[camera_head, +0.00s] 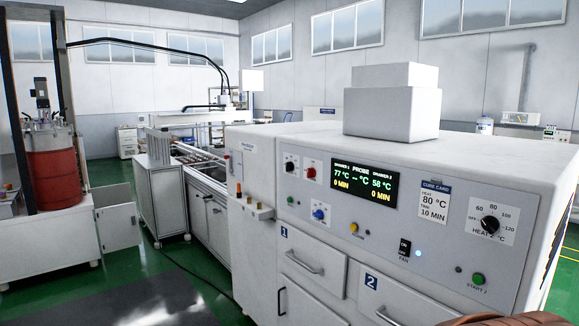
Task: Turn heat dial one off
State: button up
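The white oven cabinet (262,170) fills the right half of the head view. A black dial (290,167) sits on a small white plate at the left of its front panel; its label is too small to read, so I cannot tell whether it is heat dial one. A larger black heat dial (491,224) is at the panel's right, with a scale from OFF to 120; its label seems to read HEAT 2. Its pointer setting is unclear. The display (363,184) shows 77 °C for drawer 1 and 58 °C for drawer 2. My gripper is not in view.
The panel also has a red button (310,170), blue knob (318,214), yellow button (354,227), fan switch (404,247) and green start button (478,279). Drawer handles (302,262) stick out below. Open green floor (180,262) lies left.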

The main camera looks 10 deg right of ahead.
aim_at(288, 165)
jog(key=u, duration=0.25)
jog(key=i, duration=0.95)
jog(key=u, duration=0.95)
jog(key=i, duration=0.45)
jog(key=u, duration=0.35)
